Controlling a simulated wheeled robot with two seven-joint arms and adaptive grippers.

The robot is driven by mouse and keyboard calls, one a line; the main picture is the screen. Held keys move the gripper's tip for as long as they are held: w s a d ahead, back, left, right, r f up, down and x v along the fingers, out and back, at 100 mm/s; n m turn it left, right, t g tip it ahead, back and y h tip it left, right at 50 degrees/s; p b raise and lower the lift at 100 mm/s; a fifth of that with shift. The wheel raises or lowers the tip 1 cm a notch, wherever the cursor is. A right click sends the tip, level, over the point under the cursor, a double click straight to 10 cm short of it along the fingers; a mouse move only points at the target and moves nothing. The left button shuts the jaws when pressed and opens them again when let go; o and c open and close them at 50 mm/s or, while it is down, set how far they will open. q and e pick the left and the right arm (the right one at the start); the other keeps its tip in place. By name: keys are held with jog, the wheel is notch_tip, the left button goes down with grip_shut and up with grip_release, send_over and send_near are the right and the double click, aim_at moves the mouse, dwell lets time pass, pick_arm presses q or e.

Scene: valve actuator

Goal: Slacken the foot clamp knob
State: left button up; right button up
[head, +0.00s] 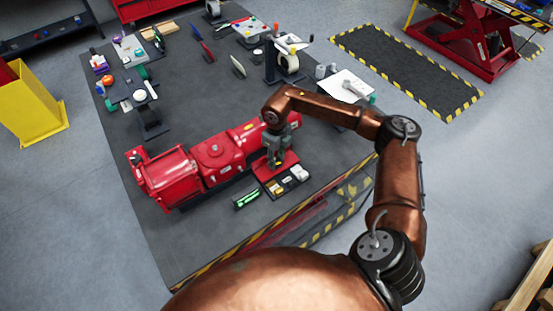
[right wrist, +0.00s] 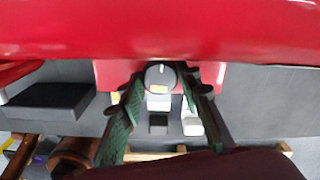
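The red valve actuator (head: 215,152) lies across the front of the dark table. A round grey foot clamp knob (right wrist: 160,76), with a light line on its face, shows below the red body in the right wrist view. My right gripper (right wrist: 162,84) has its two green-padded fingers apart, one on each side of the knob. Small gaps seem to show between the pads and the knob; contact cannot be told. In the head view my right gripper (head: 276,158) points down beside the actuator's right part and hides the knob. My left gripper is not in view.
A red plate (head: 267,172) and a small tray with light parts lie by the right gripper, near the striped table edge. A green item (head: 246,198) lies left of them. Tools and stands fill the table's far side. A black block (right wrist: 50,98) shows in the wrist view.

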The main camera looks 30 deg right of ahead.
aim_at(277, 161)
jog(key=shift+o, duration=1)
jog(key=shift+r, duration=0.1)
notch_tip(277, 161, up, 12)
